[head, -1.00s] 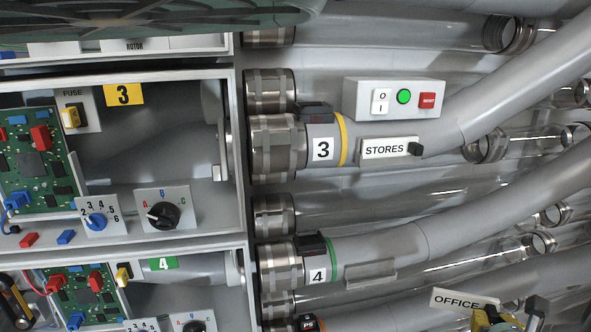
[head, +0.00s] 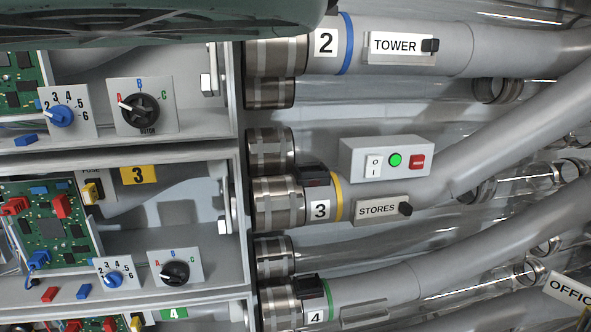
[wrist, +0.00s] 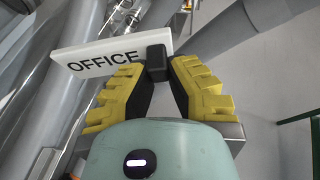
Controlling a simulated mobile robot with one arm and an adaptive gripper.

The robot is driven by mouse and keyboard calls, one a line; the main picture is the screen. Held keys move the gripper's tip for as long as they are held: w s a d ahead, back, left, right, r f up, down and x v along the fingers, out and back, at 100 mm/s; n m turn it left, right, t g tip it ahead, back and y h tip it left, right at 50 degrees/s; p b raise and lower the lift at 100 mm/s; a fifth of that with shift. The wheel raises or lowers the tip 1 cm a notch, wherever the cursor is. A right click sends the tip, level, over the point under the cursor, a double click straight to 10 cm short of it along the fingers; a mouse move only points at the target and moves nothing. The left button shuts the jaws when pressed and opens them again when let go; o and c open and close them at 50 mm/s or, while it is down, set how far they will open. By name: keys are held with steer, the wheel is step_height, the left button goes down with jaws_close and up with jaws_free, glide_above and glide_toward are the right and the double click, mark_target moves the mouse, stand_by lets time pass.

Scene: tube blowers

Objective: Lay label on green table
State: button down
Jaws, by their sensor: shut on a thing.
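The label is a white plate reading OFFICE (wrist: 85,60) with a black knob at its right end. My gripper (wrist: 157,68) has yellow ridged fingers shut on that knob, and the plate sticks out to the left, tilted. No green tabletop is clearly in view.
Grey tubes carry TOWER (head: 394,45) and STORES (head: 376,210) labels. The lower tube 4 has a bare grey holder (head: 364,314). A white button box (head: 384,158) sits above tube 3. Open cabinets with circuit boards (head: 48,225) and dials stand at the left.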

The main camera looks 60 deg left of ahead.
step_height(320, 180, up, 28)
steer(key=p, duration=2.5)
steer(key=shift+f+p, duration=0.2)
steer(key=shift+p, duration=0.1)
steer(key=shift+f, duration=0.1)
steer(key=s+a+f+n+g+y+b, duration=0.3)
steer(key=s+a+f+b, duration=0.3)
steer(key=f+b, duration=0.7)
steer(key=s+a+f+n+g+y+b, duration=0.2)
steer(key=s+a+f+n+y+b, duration=0.3)
steer(key=a+f+b, duration=0.4)
steer(key=s+a+f+n+g+y+b, duration=0.3)
steer(key=a+f+b, duration=0.5)
steer(key=f+b, duration=1)
steer(key=s+f+n+y, duration=0.1)
steer(key=s+f+n, duration=0.1)
steer(key=f, duration=0.6)
steer(key=shift+s+f+n+g+b, duration=0.15)
steer(key=shift+s+n+g+b, duration=0.15)
steer(key=shift+s, duration=0.6)
steer(key=shift+w+a+y, duration=0.1)
steer(key=shift+a+y, duration=0.05)
steer(key=shift+y, duration=0.15)
